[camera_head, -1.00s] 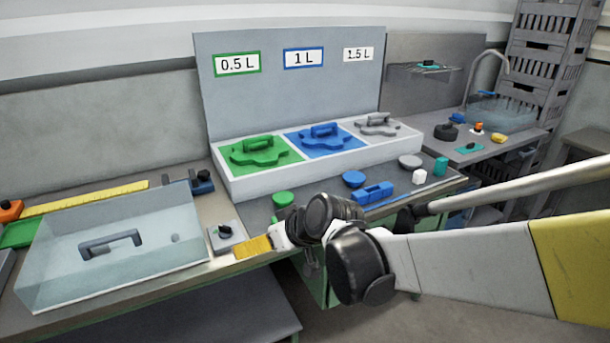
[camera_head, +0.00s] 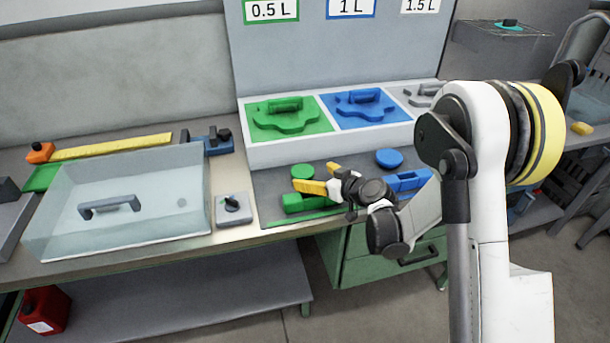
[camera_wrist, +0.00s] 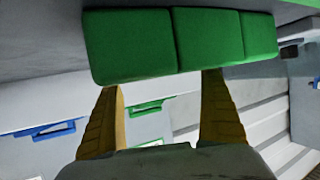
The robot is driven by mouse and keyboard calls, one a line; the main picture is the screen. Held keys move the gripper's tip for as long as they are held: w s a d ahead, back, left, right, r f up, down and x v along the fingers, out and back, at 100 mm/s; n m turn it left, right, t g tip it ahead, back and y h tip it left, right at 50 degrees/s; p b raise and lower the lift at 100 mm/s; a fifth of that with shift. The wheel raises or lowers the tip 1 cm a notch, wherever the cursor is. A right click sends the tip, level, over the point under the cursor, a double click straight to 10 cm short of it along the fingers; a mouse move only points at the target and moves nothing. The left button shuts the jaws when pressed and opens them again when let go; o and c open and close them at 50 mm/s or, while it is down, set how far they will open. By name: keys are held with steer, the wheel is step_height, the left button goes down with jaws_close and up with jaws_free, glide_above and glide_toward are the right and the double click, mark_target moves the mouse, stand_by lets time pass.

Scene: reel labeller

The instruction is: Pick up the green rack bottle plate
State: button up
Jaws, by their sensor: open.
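The green plate with a bar handle (camera_head: 290,123) lies in the left bay of the white rack, below the 0.5 L label. I take it to be the green rack bottle plate. My gripper (camera_head: 318,177) has its yellow fingers apart and empty, over the grey mat in front of the rack, apart from the plate. A green block (camera_head: 310,204) lies on the mat beside the fingers. In the wrist view a large green block (camera_wrist: 130,47), likely the same one, spans the space just beyond my open fingers (camera_wrist: 161,88). The plate cannot be made out there.
A blue plate (camera_head: 356,107) fills the bay right of the green one. A green disc (camera_head: 302,171), a blue disc (camera_head: 389,158) and a blue block (camera_head: 408,180) lie on the mat. A clear case (camera_head: 150,225) and a knob box (camera_head: 234,211) stand left.

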mark_target(304, 172)
steer(key=b+x, duration=0.2)
steer(key=x, duration=0.4)
steer(key=shift+w+a, duration=0.1)
steer(key=shift+w, duration=0.15)
steer(key=c, duration=1.3)
